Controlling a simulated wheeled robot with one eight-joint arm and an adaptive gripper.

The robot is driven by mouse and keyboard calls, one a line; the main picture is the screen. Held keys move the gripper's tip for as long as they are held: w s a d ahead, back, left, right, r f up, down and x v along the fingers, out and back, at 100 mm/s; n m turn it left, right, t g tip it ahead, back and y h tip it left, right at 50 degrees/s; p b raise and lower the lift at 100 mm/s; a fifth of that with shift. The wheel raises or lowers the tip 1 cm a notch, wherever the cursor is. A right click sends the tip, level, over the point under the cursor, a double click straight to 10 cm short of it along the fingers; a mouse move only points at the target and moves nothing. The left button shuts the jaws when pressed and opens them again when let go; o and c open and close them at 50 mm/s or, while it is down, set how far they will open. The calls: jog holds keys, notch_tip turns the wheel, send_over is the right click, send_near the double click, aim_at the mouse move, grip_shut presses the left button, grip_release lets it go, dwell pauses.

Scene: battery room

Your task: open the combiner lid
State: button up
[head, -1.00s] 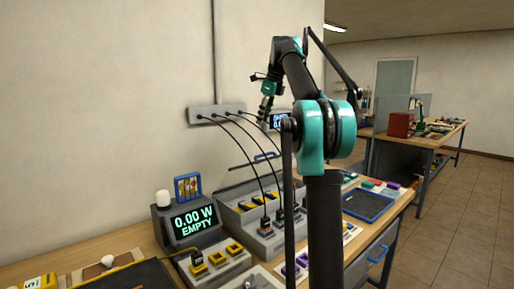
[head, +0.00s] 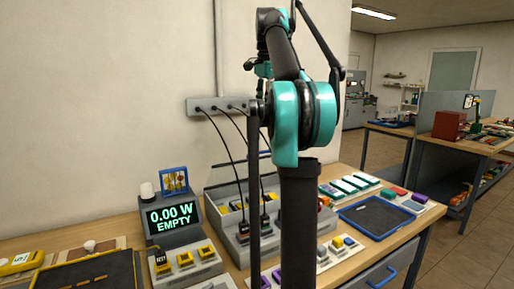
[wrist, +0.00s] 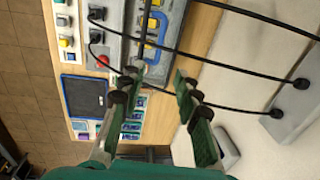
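The combiner (head: 243,238) is a grey box on the bench in the head view, partly hidden behind my arm, with black cables plugged into its front. My gripper (wrist: 160,80) is open and empty, raised above the bench. In the head view it is mostly hidden behind my arm.
Black cables run from the wall strip (head: 205,105) to the box and cross the wrist view near my gripper. A blue-rimmed tray (head: 345,218) lies to the right.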

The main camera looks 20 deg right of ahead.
send_over(255, 165)
jog(key=w+d, duration=0.2)
jog(key=d, duration=0.1)
jog(key=f, duration=1.6)
jog(key=shift+s+a+f, duration=0.2)
jog(key=shift+s+f, duration=0.05)
jog(key=shift+f, duration=0.05)
jog(key=shift+c, duration=0.3)
grip_shut()
